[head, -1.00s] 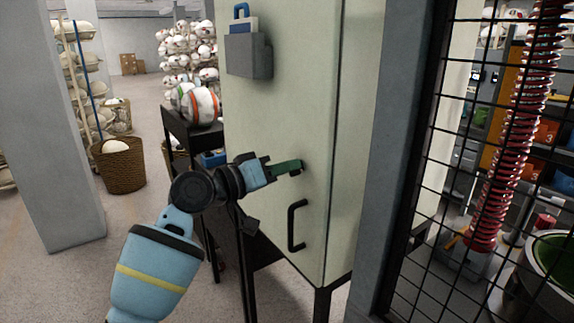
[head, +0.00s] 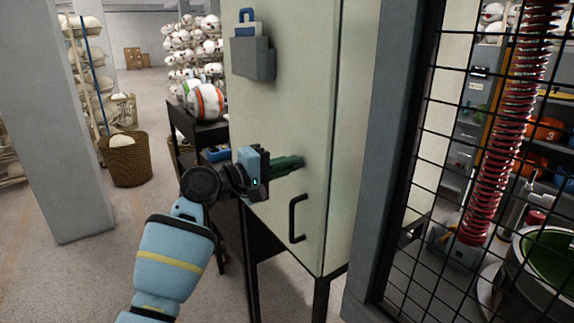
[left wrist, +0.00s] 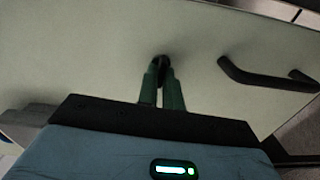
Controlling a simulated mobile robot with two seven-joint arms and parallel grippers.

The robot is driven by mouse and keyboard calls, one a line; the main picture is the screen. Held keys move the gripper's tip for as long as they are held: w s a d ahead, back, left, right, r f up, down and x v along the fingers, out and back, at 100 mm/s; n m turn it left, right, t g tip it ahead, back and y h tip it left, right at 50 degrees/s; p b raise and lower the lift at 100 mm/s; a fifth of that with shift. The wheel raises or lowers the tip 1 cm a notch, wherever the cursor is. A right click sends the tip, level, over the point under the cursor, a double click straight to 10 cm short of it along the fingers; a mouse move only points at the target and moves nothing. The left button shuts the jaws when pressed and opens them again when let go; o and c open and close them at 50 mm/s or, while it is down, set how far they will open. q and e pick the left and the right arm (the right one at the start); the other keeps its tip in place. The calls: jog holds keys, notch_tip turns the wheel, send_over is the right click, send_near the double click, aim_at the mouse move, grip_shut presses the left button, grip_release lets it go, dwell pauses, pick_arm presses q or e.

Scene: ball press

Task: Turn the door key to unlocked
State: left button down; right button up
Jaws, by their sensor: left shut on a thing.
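The pale green cabinet door (head: 285,95) stands in front of me, with a black bar handle (head: 297,218) low on it. My left gripper (head: 297,162) reaches the door from the left, above the handle, with its green fingers pointing at the door face. In the left wrist view, the green fingers (left wrist: 161,82) are closed around the small dark key (left wrist: 161,63) at the door. The fingers cover much of the key, and its turn angle cannot be read. In that view the handle (left wrist: 265,78) is to the right of the fingers. My right gripper is not in view.
A grey holder (head: 253,58) with a blue-handled item hangs high on the door. A black cart (head: 197,130) with balls stands behind my left arm. A grey post and wire mesh (head: 425,200) close off the right side. Open floor lies at the left.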

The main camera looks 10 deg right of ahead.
pick_arm(q)
jog(key=shift+n, duration=0.6)
jog(key=c, duration=1.6)
grip_release()
jog(key=shift+o, duration=0.2)
jog(key=v, duration=0.7)
jog(key=shift+s+a, duration=0.15)
jog(key=shift+a, duration=0.2)
